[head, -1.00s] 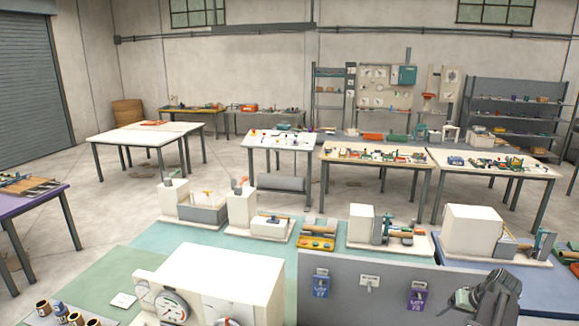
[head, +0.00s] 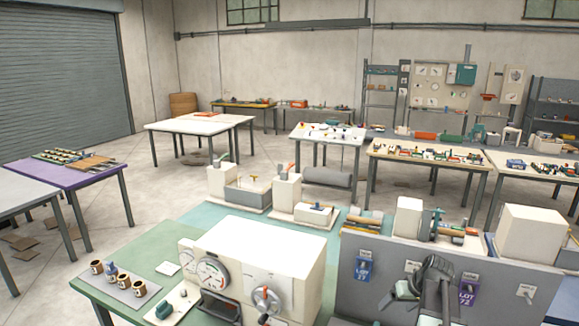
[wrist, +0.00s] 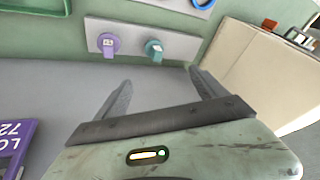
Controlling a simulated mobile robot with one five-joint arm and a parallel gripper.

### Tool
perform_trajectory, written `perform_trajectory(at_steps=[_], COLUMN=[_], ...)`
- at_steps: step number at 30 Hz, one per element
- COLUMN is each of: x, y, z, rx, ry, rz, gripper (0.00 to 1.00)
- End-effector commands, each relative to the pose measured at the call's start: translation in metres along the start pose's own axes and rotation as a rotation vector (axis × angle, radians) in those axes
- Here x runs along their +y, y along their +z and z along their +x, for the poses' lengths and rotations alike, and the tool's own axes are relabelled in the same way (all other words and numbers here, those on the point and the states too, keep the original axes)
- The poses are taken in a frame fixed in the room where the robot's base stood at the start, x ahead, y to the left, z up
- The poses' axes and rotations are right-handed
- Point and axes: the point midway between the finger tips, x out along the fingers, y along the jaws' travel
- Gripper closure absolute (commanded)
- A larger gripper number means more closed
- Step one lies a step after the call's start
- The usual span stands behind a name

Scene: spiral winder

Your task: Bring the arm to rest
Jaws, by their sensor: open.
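My gripper (wrist: 160,78) is open in the wrist view, its two dark fingers spread with nothing between them. Beyond the fingers are a grey surface and a pale strip (wrist: 125,38) that bears a purple knob-like piece (wrist: 108,44) and a teal one (wrist: 153,50). In the head view my arm (head: 428,285) stands raised at the lower right, in front of the grey panel (head: 350,300). The fingertips are hard to make out there.
The panel carries a blue LOT 77 tag (head: 363,269) and a purple LOT 72 tag (head: 467,293), the latter close beside my arm. A white machine with dials (head: 262,250) stands on the green bench (head: 130,262). Open floor (head: 165,205) lies beyond, at left.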

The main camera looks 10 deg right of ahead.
Motion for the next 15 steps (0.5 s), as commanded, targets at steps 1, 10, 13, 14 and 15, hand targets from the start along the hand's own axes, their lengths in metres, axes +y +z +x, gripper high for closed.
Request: perform_trajectory(at_steps=[1, 10, 13, 14, 15], x=[-0.040, -0.253, -0.300, -0.310, -0.322], y=[0.005, 0.069, 0.104, 0.115, 0.128], z=[0.038, 0.148, 0.168, 0.171, 0.175], rx=[-0.024, -0.198, -0.254, -0.270, -0.290], ry=[-0.018, -0.051, -0.032, -0.021, -0.005], rz=[-0.063, -0.341, -0.391, -0.400, -0.406], gripper=[0.19, 0.19, 0.19, 0.19, 0.19])
